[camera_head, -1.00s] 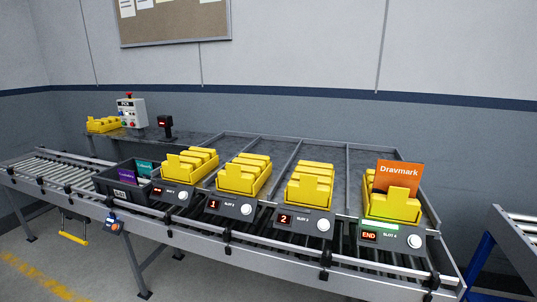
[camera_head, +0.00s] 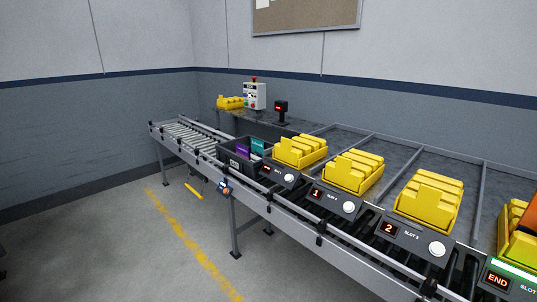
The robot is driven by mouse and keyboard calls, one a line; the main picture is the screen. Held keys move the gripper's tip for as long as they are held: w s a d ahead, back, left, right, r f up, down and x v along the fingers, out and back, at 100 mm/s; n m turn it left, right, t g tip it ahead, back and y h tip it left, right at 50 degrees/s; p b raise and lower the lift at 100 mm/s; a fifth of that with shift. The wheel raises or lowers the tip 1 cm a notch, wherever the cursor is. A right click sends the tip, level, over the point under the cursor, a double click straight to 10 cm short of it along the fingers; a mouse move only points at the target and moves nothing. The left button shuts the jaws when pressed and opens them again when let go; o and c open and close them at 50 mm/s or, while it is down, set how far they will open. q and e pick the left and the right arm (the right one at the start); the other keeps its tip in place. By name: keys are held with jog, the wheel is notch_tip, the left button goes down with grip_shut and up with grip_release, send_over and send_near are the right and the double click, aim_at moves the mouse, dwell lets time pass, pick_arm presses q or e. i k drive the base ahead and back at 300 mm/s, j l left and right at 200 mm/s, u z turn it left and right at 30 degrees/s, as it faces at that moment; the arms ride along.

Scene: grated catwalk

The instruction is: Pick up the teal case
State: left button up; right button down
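The teal case (camera_head: 257,146) stands upright in a dark grey tote (camera_head: 236,163) on the roller conveyor, left of the row of yellow holders. A purple case (camera_head: 242,152) stands beside it on the left in the same tote. The lower part of the teal case is hidden inside the tote. Neither of my grippers is in the head view.
Several yellow holders (camera_head: 353,171) stand behind slot panels on the conveyor (camera_head: 283,212). An orange case (camera_head: 529,217) sits in the far right one. A control box (camera_head: 255,95) and a small display (camera_head: 281,112) stand behind.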

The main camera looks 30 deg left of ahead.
aim_at(257, 147)
jog(key=i+j+z, duration=0.1)
jog(key=j, duration=0.3)
jog(key=i+j+z, duration=0.1)
jog(key=j, duration=0.35)
jog(key=i+j+z, duration=0.1)
jog(key=j, duration=0.35)
jog(key=i+j+z, duration=0.1)
jog(key=j, duration=0.35)
